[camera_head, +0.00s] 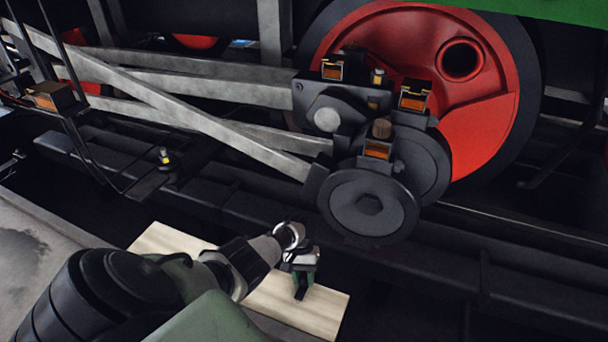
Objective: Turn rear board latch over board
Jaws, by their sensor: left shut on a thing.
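A pale wooden board (322,309) lies in the lower middle, running slantwise beneath my left arm. My left gripper (302,284) is over the board near its right end, with its fingers pointing down. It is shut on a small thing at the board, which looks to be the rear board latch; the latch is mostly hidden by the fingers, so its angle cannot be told. My left arm covers the middle of the board. My right gripper is not in view.
A dark frame beam (520,291) runs at the right. A grey ledge (45,250) lies at the left.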

